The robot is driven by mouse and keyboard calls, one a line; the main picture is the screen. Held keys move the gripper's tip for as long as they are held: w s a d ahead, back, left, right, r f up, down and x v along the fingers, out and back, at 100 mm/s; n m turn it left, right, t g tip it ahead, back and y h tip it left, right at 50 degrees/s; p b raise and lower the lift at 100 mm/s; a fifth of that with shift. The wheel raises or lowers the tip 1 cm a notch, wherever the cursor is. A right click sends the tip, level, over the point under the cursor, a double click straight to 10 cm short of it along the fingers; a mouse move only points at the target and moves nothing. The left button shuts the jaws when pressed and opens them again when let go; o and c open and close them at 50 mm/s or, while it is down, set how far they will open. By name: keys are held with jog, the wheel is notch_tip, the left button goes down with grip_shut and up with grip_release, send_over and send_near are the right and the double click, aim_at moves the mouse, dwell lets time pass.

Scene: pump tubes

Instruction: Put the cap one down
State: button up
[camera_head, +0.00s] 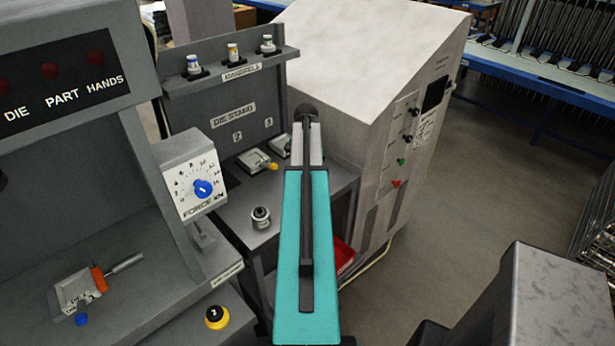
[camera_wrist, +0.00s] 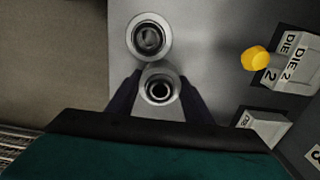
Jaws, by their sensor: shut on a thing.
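My gripper (camera_wrist: 160,82) is shut on a round cap (camera_wrist: 158,90) with a pale metal rim and a dark hole, seen end-on between the two dark fingers in the wrist view. A second, similar round part (camera_wrist: 149,38) is just beyond it in the wrist view and looks very close. Whether the two touch, I cannot tell. In the head view one small round cap-like part (camera_head: 260,217) stands on the grey bench top (camera_head: 232,197). My teal and black arm hides the gripper and the held cap there.
A die with a yellow knob (camera_wrist: 255,58) lies to the right in the wrist view; dies (camera_head: 255,161) also lie by the die stand. Several mandrels (camera_head: 232,54) stand on the shelf. The press (camera_head: 70,200) is at left, a large white cabinet (camera_head: 370,65) behind.

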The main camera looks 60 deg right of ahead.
jog(key=shift+f, duration=0.45)
jog(key=shift+f, duration=0.15)
jog(key=o, duration=1.3)
jog(key=shift+r, duration=0.2)
jog(key=shift+r+b, duration=1.85)
jog(key=shift+r, duration=4.1)
